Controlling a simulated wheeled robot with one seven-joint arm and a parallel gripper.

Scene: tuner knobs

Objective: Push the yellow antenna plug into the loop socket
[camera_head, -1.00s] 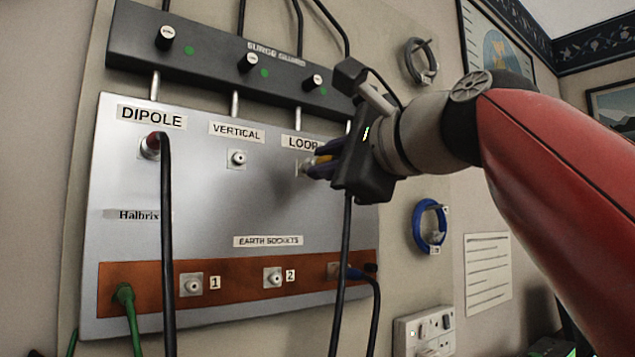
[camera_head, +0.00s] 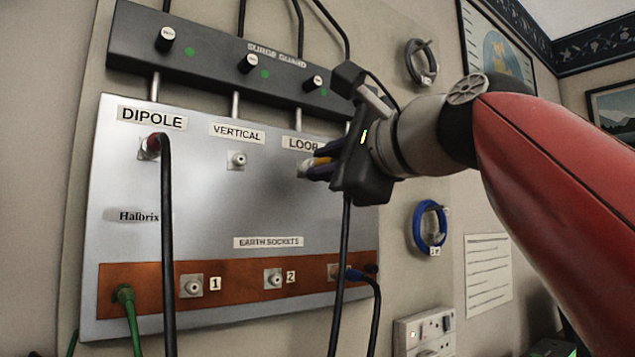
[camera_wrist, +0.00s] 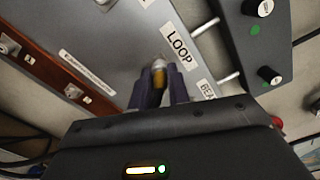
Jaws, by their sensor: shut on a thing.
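The yellow antenna plug (camera_wrist: 157,88) is between the two dark purple fingers of my gripper (camera_wrist: 164,92), which is shut on it. In the head view my gripper (camera_head: 322,164) is at the panel just below the LOOP label (camera_head: 301,143), with a bit of the yellow plug (camera_head: 324,161) showing between the fingers. The plug's front end is at the loop socket (camera_head: 303,170), which is mostly hidden. I cannot tell how deep the plug sits. A black cable (camera_head: 342,270) hangs down below my gripper.
A red plug (camera_head: 152,144) with a black cable is in the DIPOLE socket. The VERTICAL socket (camera_head: 236,160) is empty. The surge guard bar (camera_head: 205,55) runs above the panel. An orange earth strip (camera_head: 240,287) with a green cable (camera_head: 127,300) is below.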

